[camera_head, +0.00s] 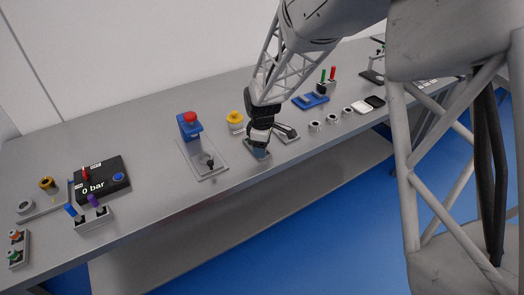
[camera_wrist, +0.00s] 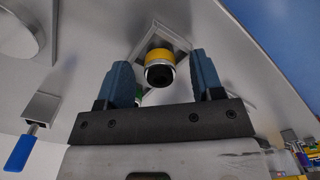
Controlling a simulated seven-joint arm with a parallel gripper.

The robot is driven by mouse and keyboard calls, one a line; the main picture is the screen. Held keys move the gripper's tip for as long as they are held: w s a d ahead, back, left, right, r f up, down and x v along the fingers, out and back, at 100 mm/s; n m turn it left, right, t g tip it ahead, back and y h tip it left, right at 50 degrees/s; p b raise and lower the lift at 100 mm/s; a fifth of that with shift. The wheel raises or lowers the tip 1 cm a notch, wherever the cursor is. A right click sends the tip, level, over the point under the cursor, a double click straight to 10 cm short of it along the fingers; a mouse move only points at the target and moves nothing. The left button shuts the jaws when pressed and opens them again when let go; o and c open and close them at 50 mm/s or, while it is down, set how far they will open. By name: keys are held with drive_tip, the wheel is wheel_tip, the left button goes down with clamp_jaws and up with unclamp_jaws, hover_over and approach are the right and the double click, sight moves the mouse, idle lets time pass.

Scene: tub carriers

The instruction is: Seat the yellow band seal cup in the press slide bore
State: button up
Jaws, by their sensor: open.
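In the wrist view the yellow band seal cup (camera_wrist: 158,62), a pale cup with a yellow band and a dark round end, stands at a square metal holder (camera_wrist: 175,35). My gripper (camera_wrist: 163,80) is open, with one blue finger on each side of the cup and visible gaps between. In the head view my gripper (camera_head: 258,143) is low over a small plate (camera_head: 257,154) near the bench's front edge and hides the cup. A blue press (camera_head: 188,128) with a red top stands to the left on a grey base plate (camera_head: 203,158). I cannot make out its slide bore.
A yellow knob-like part (camera_head: 235,118) stands behind my gripper. A black lever fixture (camera_head: 286,131) is close on its right, with several small rings (camera_head: 331,119) beyond. A black gauge box (camera_head: 101,178) is far left. Bare bench lies between box and press.

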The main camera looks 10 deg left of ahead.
idle(0.3)
drive_tip(key=c, duration=1.1)
drive_tip(key=shift+r, duration=0.1)
drive_tip(key=shift+r, duration=0.75)
wheel_tip(320, 180, up, 2)
drive_tip(key=shift+r, duration=0.1)
drive_tip(key=s+d, duration=0.2)
drive_tip(key=s, duration=0.2)
drive_tip(key=s+d, duration=0.3)
drive_tip(key=s, duration=0.2)
drive_tip(key=s+d+r, duration=0.1)
drive_tip(key=s+d, duration=0.1)
drive_tip(key=s, duration=0.3)
drive_tip(key=shift+d, duration=0.25)
